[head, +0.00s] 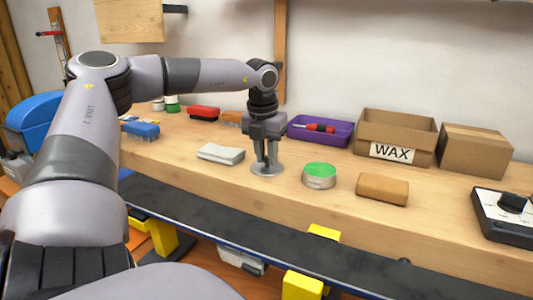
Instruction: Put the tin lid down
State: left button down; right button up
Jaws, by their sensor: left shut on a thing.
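My left gripper (267,160) points straight down over the bench, with its fingers shut on the tin lid (267,171). The lid is a flat round grey metal disc, held level at or just above the wooden bench top; I cannot tell whether it touches. The open tin (319,181), a low round metal can with a green top surface, stands just right of the lid, apart from it. My right gripper is not in view.
A white block (220,153) lies left of the gripper. A tan block (382,189) lies right of the tin. Behind are a purple tray (318,141) with a red tool, an open WAX box (395,127) and a closed carton (475,149). A black control box (503,224) stands far right.

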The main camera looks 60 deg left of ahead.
aim_at(263, 170)
pick_arm(q)
jog(key=shift+f, duration=0.1)
jog(key=c, duration=1)
grip_release()
jog(key=shift+o, duration=0.2)
notch_tip(263, 170, up, 12)
jog(key=s, duration=0.1)
jog(key=shift+s+d+p, duration=0.3)
jog(key=shift+d+p, duration=0.1)
